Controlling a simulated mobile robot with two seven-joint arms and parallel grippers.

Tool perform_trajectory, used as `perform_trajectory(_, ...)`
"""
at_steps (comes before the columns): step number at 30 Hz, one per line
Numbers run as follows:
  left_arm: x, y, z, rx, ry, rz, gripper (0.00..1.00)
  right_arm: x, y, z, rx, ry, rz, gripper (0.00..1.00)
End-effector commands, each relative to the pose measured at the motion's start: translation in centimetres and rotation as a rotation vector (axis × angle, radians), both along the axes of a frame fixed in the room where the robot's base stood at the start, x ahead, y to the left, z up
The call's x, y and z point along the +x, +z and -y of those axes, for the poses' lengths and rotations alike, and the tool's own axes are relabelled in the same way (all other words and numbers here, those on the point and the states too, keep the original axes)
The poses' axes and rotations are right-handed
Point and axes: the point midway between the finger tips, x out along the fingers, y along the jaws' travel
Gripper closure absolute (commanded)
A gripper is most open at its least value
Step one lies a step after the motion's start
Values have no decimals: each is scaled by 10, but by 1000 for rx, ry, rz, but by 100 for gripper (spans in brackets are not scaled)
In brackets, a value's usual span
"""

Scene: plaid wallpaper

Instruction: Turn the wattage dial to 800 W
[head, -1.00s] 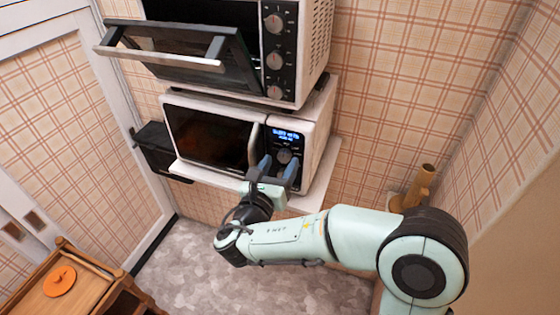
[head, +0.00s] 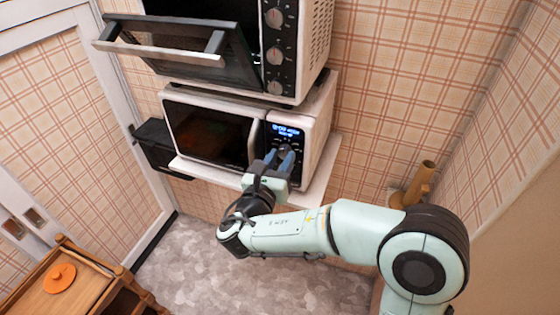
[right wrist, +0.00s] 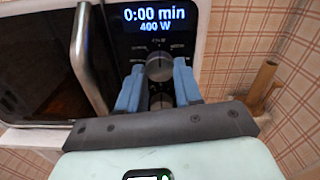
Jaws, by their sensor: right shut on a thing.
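The white microwave (head: 322,130) sits on a shelf with its door shut. Its lit display (right wrist: 158,20) reads "0:00 min" and "400 W" in the right wrist view. Below the display is a round upper dial (right wrist: 159,66), and a second dial (right wrist: 161,101) sits lower between my fingers. The small labels around the dials are too blurred to read, so I cannot tell by label which is the wattage dial. My right gripper (head: 277,154) is at the control panel, its blue fingertips shut on the sides of the upper dial. My left gripper is out of view.
A toaster oven (head: 312,50) with its door (head: 180,50) hanging open stands above the microwave. The microwave door handle (right wrist: 88,60) is just left of the panel. A dark box (head: 155,140) hangs at the left; a wooden cart (head: 90,290) stands lower left.

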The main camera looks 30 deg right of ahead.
Motion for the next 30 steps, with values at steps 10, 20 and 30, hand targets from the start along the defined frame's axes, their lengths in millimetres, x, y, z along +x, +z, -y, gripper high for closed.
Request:
perform_trajectory(10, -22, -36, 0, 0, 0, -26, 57, -1, -4, -1, 165, 2, 196, 96)
perform_trajectory(20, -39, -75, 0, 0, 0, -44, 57, 0, -3, -1, 369, 1, 438, 96)
perform_trajectory(30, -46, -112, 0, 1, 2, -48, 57, 0, -3, -1, 579, 1, 684, 96)
